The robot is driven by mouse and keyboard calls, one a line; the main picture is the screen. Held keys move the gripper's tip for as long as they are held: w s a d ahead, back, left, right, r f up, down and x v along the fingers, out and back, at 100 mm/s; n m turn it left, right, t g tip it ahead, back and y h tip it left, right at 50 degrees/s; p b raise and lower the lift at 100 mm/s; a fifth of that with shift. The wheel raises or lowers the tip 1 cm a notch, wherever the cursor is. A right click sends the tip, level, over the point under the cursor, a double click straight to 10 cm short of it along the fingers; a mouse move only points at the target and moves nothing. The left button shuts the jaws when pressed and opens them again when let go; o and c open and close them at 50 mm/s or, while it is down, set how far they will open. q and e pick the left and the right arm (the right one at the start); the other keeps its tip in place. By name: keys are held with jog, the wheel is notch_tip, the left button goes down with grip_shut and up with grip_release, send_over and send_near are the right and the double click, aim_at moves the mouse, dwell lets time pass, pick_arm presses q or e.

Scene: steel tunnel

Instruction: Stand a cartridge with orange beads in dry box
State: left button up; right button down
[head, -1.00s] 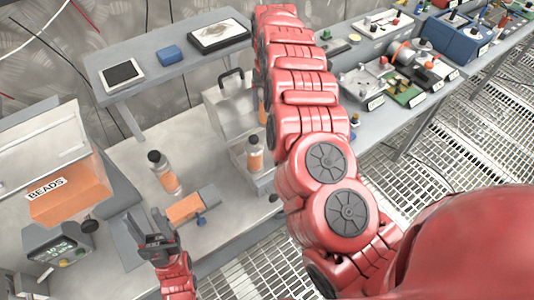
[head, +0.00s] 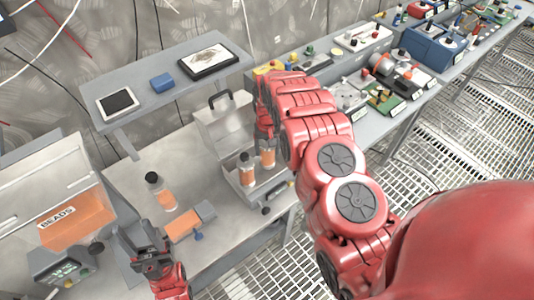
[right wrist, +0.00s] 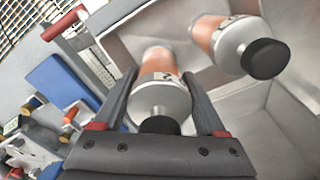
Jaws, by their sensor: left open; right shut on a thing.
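The dry box (head: 221,126) is a grey metal case with its lid up, at the centre of the head view. One cartridge with orange beads (head: 247,172) stands in it; it also shows in the right wrist view (right wrist: 238,42). My right gripper (head: 265,132) is shut on a second orange-bead cartridge (head: 268,158), beside the first and at the box; its dark cap shows between the fingers in the right wrist view (right wrist: 158,85). I cannot tell whether its base touches the box floor. A third cartridge (head: 161,193) stands on the bench. My left gripper (head: 148,248) is open and empty.
A grey device with an orange block (head: 184,228) lies between the left gripper and the box. The BEADS bin (head: 75,220) and a display unit (head: 62,270) are at the left. A raised shelf (head: 150,98) holds tablets and a blue block. Bench equipment fills the right back.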

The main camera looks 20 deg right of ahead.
aim_at(267, 155)
jog(key=shift+s+f+p, duration=0.1)
jog(key=shift+f+p, duration=0.2)
jog(key=shift+f, duration=0.15)
jog(key=shift+f+p, duration=0.35)
jog(key=shift+f, duration=0.9)
